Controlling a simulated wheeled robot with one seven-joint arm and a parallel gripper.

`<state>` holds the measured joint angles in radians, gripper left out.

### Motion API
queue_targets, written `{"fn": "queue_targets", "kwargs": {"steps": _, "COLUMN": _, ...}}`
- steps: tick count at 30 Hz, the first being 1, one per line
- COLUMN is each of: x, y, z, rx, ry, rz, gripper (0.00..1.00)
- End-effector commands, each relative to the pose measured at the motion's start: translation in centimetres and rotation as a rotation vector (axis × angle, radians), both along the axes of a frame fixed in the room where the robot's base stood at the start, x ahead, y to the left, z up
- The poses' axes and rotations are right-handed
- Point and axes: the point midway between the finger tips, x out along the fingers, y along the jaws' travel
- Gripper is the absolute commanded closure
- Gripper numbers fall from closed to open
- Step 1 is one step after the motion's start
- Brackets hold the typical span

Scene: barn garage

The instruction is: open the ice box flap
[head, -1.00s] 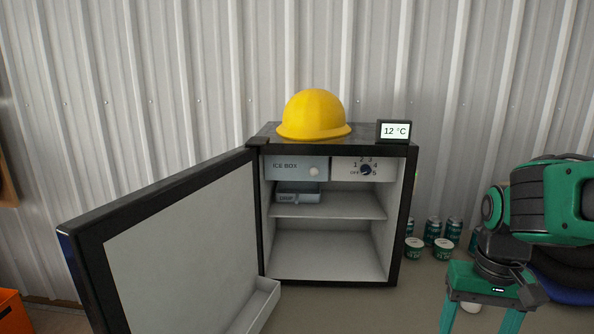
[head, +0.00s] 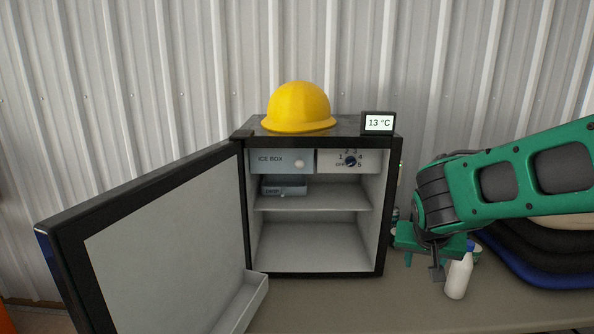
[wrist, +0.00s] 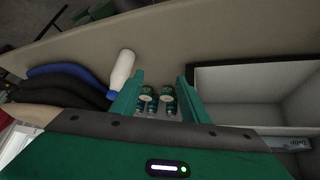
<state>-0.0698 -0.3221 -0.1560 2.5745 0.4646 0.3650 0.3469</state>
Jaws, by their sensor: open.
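The ice box flap (head: 275,161) is a grey-blue panel labelled "ICE BOX" with a round pale knob (head: 299,164) at its right. It sits shut at the upper left inside the small fridge (head: 387,215), whose door (head: 165,235) stands wide open to the left. My gripper (head: 437,262) is to the right of the fridge, apart from the flap. In the wrist view my gripper (wrist: 158,92) is open and empty, with cans (wrist: 166,99) seen between its fingers and the fridge interior (wrist: 250,85) to the right.
A yellow hard hat (head: 299,107) and a display (head: 378,122) reading 13 °C are on the fridge top. A dial (head: 350,160) is right of the flap. A small drawer (head: 284,189) hangs below it. A white bottle (head: 458,275) and dark cushions (head: 540,255) are at right.

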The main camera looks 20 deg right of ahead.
Motion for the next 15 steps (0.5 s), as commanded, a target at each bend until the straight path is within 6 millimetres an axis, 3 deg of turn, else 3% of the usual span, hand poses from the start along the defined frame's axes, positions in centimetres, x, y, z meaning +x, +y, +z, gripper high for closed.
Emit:
{"fn": "queue_targets", "kwargs": {"steps": 1, "x": 2.2, "y": 0.3, "z": 0.5, "rx": -0.044, "ry": -0.061, "rz": 0.014, "gripper": 0.59}}
{"fn": "queue_targets", "kwargs": {"steps": 5, "x": 7.9, "y": 1.7, "z": 3.0, "rx": -0.143, "ry": -0.262, "rz": 0.055, "gripper": 0.59}}
{"fn": "queue_targets", "kwargs": {"steps": 8, "x": 12.0, "y": 4.1, "z": 5.3, "rx": -0.196, "ry": -0.425, "rz": 0.114, "gripper": 0.59}}
{"fn": "queue_targets", "kwargs": {"steps": 12, "x": 16.6, "y": 9.4, "z": 9.0, "rx": -0.234, "ry": -0.657, "rz": 0.236, "gripper": 0.59}}
{"fn": "queue_targets", "kwargs": {"steps": 15, "x": 18.7, "y": 13.9, "z": 11.3, "rx": -0.233, "ry": -0.798, "rz": 0.335, "gripper": 0.59}}
